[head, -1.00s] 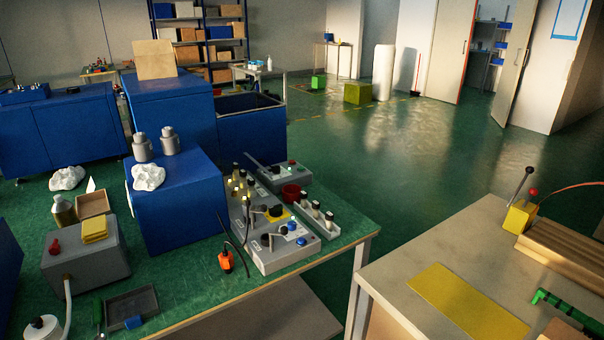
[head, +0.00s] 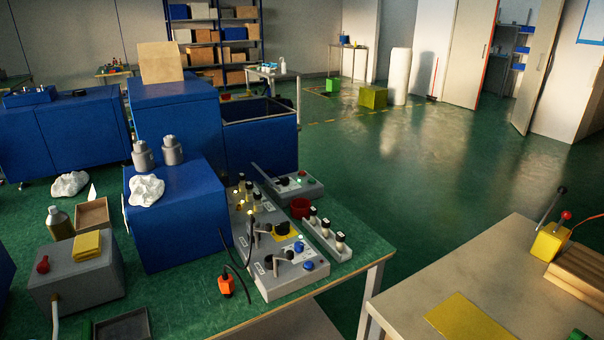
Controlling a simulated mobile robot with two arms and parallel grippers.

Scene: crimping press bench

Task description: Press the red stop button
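A grey control panel (head: 292,277) with levers, knobs and blue buttons lies on the green bench top, right of the blue press housing (head: 180,215). A smaller grey box (head: 288,186) behind it carries a black knob and a small red spot (head: 302,174), perhaps a red button; it is too small to be sure. A red round cup-like piece (head: 300,207) sits just in front of that box. I cannot tell which is the stop button. Neither gripper is in view.
A strip with several white-topped knobs (head: 326,237) lies near the bench's right edge. An orange pendant (head: 226,285) lies in front. A second bench (head: 480,265) stands at the right, with a red-knobbed lever.

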